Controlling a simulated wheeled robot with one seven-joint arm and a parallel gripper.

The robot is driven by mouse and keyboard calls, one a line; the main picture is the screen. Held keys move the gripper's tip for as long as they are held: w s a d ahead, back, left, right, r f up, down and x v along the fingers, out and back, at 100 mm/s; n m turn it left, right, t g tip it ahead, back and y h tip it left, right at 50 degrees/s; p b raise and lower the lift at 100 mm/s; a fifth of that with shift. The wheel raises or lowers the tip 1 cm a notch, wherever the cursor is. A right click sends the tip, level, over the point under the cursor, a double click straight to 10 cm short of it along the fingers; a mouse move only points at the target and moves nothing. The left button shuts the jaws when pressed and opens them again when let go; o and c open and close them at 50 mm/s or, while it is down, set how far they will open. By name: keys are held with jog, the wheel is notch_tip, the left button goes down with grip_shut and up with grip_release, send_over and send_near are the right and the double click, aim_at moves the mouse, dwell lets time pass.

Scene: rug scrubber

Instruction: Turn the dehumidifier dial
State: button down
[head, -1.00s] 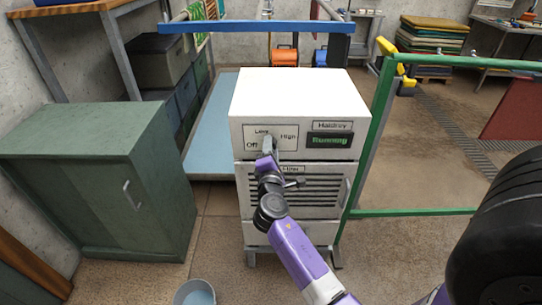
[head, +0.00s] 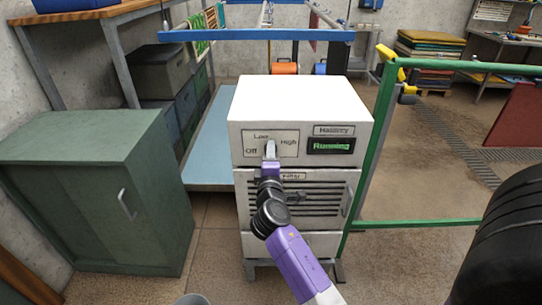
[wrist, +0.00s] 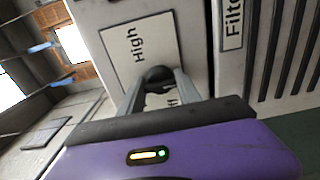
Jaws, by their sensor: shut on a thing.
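The dehumidifier (head: 300,104) is a white box with a control panel on its front. Its dial (head: 270,149) sits among the labels Off, Low and High and looks roughly upright, toward Low. The display (head: 331,146) reads "Running" in green. My gripper (head: 270,161) reaches the dial from below. In the wrist view, the two grey fingers of my gripper (wrist: 160,88) are shut on the dark round dial (wrist: 158,75), partly hiding it and the Off label. The High label (wrist: 134,44) shows clearly beside it.
A green cabinet (head: 85,140) stands close on the left. A green rail (head: 440,223) runs along the right. A slatted filter grille (head: 318,192) lies under the panel. A bucket rim (head: 191,299) shows at the bottom edge.

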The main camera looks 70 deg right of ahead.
jog(key=shift+f, duration=0.1)
jog(key=c, duration=0.8)
grip_release()
jog(key=shift+c, duration=0.2)
jog(key=b+v, duration=0.1)
jog(key=v, duration=0.7)
jog(key=shift+d, duration=0.1)
